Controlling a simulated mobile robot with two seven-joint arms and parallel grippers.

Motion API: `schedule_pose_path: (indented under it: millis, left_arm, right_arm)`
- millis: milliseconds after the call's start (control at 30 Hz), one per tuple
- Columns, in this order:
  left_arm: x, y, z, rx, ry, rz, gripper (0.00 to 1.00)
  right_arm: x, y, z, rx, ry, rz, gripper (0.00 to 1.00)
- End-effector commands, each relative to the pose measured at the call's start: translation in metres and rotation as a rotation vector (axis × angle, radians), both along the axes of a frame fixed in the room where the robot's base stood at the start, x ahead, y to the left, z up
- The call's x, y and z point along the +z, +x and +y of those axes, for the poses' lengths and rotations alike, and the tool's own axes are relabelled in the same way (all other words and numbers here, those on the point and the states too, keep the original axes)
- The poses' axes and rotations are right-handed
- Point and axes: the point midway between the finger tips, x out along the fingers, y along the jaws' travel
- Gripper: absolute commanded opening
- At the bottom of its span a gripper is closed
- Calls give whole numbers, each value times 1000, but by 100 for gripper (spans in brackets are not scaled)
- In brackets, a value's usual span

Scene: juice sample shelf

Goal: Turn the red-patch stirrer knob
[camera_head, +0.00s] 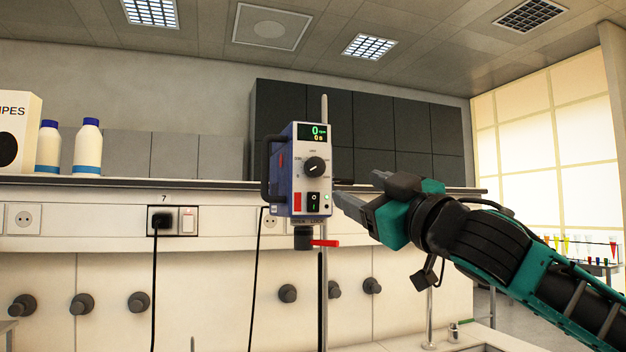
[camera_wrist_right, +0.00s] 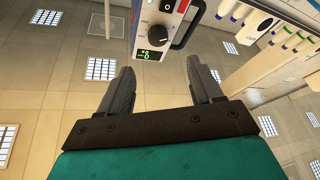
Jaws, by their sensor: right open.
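The overhead stirrer (camera_head: 283,180) is a blue box with a grey front, clamped on a vertical rod. Its round black knob (camera_head: 314,166) with a white pointer mark sits below a display reading 0. A red patch (camera_head: 297,202) is at the lower left of the front, beside a black rocker switch. My right gripper (camera_head: 358,188) is open and empty, to the right of the stirrer and apart from it. In the wrist view the knob (camera_wrist_right: 159,35) appears upside down, ahead of the open fingers (camera_wrist_right: 163,77). My left gripper is in neither view.
A red-handled clamp lever (camera_head: 325,243) sticks out below the stirrer. White bottles with blue caps (camera_head: 88,150) and a box (camera_head: 18,135) stand on the shelf at left. Black cables hang below the sockets (camera_head: 162,220). Coloured tubes (camera_head: 570,245) are at far right.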

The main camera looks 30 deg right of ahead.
Motion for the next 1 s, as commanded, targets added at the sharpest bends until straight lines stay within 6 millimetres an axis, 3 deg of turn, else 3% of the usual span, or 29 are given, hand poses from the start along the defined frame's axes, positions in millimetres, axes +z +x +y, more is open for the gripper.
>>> schedule_pose_path:
  millis: [167, 700, 1000]
  left_arm:
    - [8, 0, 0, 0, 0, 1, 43]
    - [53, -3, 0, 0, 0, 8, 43]
    - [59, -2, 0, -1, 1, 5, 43]
  right_arm:
    - [11, 4, -2, -4, 5, -9, 65]
    - [44, 97, -1, -4, 1, -7, 65]
    - [48, 118, -2, -5, 0, -7, 65]
